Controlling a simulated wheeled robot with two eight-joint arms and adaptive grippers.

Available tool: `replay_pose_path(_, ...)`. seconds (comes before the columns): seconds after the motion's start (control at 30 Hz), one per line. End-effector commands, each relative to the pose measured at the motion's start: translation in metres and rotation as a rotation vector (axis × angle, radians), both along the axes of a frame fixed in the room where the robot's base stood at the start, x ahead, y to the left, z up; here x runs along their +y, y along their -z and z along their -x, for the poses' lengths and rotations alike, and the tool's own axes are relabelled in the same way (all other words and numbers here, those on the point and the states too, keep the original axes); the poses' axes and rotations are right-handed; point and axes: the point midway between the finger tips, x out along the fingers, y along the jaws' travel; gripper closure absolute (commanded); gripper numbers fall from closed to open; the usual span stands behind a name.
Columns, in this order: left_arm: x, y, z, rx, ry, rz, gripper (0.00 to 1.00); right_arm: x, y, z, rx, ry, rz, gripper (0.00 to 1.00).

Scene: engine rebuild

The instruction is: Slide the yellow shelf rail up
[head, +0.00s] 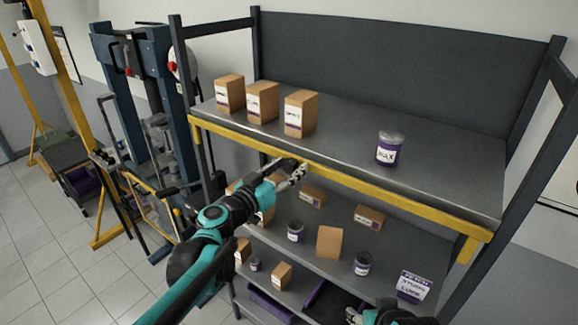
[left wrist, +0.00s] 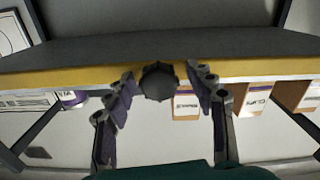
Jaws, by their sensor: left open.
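The yellow shelf rail (head: 340,178) runs along the front edge of the grey upper shelf, with a short yellow end piece turned down at the right. It also crosses the left wrist view (left wrist: 255,70) from side to side. My left gripper (head: 298,172) is at the rail's middle, just in front of or below it; contact cannot be told. In the left wrist view its two spread fingers (left wrist: 160,88) reach the rail's edge with a dark round part between them. It is open. My right gripper (head: 352,316) shows only partly at the bottom edge; its opening is unclear.
Cardboard boxes (head: 262,101) and a purple-labelled jar (head: 389,149) stand on the upper shelf. Lower shelves hold more boxes (head: 330,242) and jars (head: 362,264). Dark posts frame the rack. A blue press (head: 137,75) stands at left beside open tiled floor.

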Motion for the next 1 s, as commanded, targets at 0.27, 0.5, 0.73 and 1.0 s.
replay_pose_path(0.27, -0.002, 0.000, -0.003, 0.000, -0.001, 0.000, 0.45, 0.000, 0.000, 0.000, 0.000, 0.000, 0.000, 0.45)
replay_pose_path(0.5, -0.002, 0.000, -0.003, 0.000, -0.001, 0.000, 1.00, 0.000, 0.000, 0.000, 0.000, 0.000, 0.000, 0.45)
replay_pose_path(0.73, -0.002, -0.008, -0.002, 0.000, -0.001, 0.000, 1.00, 0.000, -0.006, 0.000, 0.000, 0.000, 0.000, 0.45)
replay_pose_path(1.0, -0.002, -0.060, -0.003, 0.000, -0.001, 0.000, 1.00, 0.000, -0.036, 0.000, 0.000, 0.000, 0.000, 0.45)
